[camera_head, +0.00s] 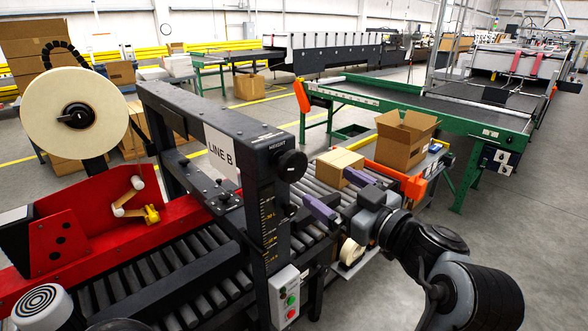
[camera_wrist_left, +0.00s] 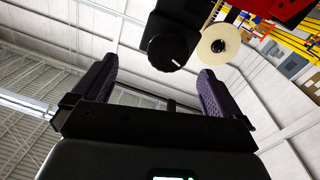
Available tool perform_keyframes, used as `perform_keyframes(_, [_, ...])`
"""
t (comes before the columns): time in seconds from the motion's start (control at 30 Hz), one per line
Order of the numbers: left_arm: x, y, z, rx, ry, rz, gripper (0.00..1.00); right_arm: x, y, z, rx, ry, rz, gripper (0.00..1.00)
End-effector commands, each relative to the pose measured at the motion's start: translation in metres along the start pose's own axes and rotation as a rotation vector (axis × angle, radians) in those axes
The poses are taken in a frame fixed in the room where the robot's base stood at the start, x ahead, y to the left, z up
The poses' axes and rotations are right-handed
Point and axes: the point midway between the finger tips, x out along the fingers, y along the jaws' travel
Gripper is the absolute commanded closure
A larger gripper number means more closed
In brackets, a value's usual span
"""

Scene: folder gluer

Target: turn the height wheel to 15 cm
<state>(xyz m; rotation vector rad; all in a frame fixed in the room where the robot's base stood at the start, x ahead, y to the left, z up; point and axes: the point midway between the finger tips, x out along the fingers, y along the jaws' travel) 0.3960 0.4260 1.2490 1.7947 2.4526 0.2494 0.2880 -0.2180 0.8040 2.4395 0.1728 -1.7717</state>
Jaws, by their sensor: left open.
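The height wheel is a round black knob (camera_head: 291,166) on the side of the dark frame head, beside the word HEIGHT. A scale with yellow marks (camera_head: 268,222) runs down the post below it; its reading is too small to tell. My left gripper (camera_head: 338,194) has purple fingers, open and empty, pointing toward the wheel from the right and apart from it. In the left wrist view the wheel (camera_wrist_left: 168,52), with a white mark on its rim, lies beyond and roughly between the spread fingers (camera_wrist_left: 150,85). My right gripper is not in view.
A closed carton (camera_head: 338,166) sits on the roller conveyor behind my left gripper, and an open carton (camera_head: 402,138) stands farther right. A control box (camera_head: 285,298) with green and red buttons hangs on the post below. A tape roll (camera_head: 75,112) stands at left.

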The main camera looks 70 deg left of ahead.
Motion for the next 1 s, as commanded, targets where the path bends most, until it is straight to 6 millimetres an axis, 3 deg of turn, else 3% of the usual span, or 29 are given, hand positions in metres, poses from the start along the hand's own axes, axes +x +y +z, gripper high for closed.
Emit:
perform_keyframes(0.27, [0.003,-0.01,-0.011,0.036,-0.013,-0.063,0.0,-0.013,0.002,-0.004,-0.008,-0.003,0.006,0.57])
perform_keyframes(0.53, [0.024,-0.011,-0.015,0.034,-0.011,-0.062,0.0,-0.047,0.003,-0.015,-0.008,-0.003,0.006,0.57])
perform_keyframes(0.8, [0.072,-0.015,-0.007,0.028,-0.009,-0.063,0.0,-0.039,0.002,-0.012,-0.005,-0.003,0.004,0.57])
perform_keyframes(1.0, [0.094,-0.016,-0.007,0.03,-0.01,-0.062,0.0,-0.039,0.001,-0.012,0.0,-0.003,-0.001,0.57])
